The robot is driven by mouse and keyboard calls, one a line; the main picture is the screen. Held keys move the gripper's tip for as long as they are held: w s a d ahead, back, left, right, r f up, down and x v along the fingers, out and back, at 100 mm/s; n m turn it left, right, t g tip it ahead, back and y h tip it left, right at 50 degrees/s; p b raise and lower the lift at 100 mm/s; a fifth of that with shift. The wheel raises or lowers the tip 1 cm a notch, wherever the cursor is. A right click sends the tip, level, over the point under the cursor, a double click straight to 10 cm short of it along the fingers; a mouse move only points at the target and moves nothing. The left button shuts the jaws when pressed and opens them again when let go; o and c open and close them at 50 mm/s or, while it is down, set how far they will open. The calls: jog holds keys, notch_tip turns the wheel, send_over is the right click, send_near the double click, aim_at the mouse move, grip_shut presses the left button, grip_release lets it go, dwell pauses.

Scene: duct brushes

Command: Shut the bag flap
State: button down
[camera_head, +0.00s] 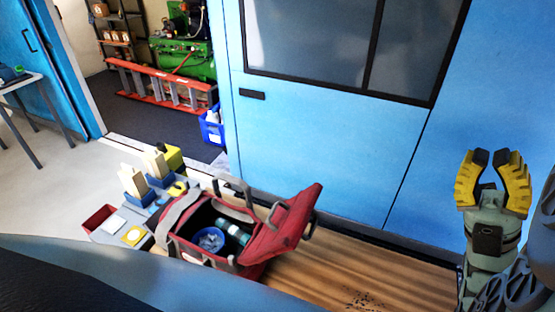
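A red and dark grey bag (205,235) stands below the blue door, left of the picture's middle. Its red flap (286,223) is up and leans out to the right, so the bag is open. Inside I see a round blue item (210,239) and a teal cylinder (234,232). A grey strap arches over the bag's left side. My gripper (492,157), with yellow and black fingers, points up at the right edge, well right of the flap. Its fingertips are apart with a small gap, and nothing shows between them.
A grey surface (150,215) left of the bag carries blue holders with pale blocks and a yellow item. A wooden surface (330,275) right of the bag is mostly clear. Blue panels (330,145) rise behind. A red ladder (165,88) and blue crate (212,127) are farther back.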

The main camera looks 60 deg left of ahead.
jog(key=w+a+f+n+g+h+b, duration=0.1)
jog(key=a+f+h+b, duration=0.25)
jog(key=f+b, duration=1)
jog(key=w+a+f+n+g+h+b, duration=0.1)
jog(key=a+f+g+h+b, duration=0.2)
jog(key=f+b, duration=1)
jog(key=w+a+f+n+h+b, duration=0.1)
jog(key=a+f+h+b, duration=0.35)
jog(key=f+b, duration=0.85)
jog(key=a+f+p+x, duration=0.1)
jog(key=f+p+x, duration=0.2)
jog(key=x, duration=1)
jog(key=p, duration=0.3)
jog(key=shift+s+y, duration=0.2)
jog(key=shift+y, duration=0.2)
jog(key=shift+p, duration=0.3)
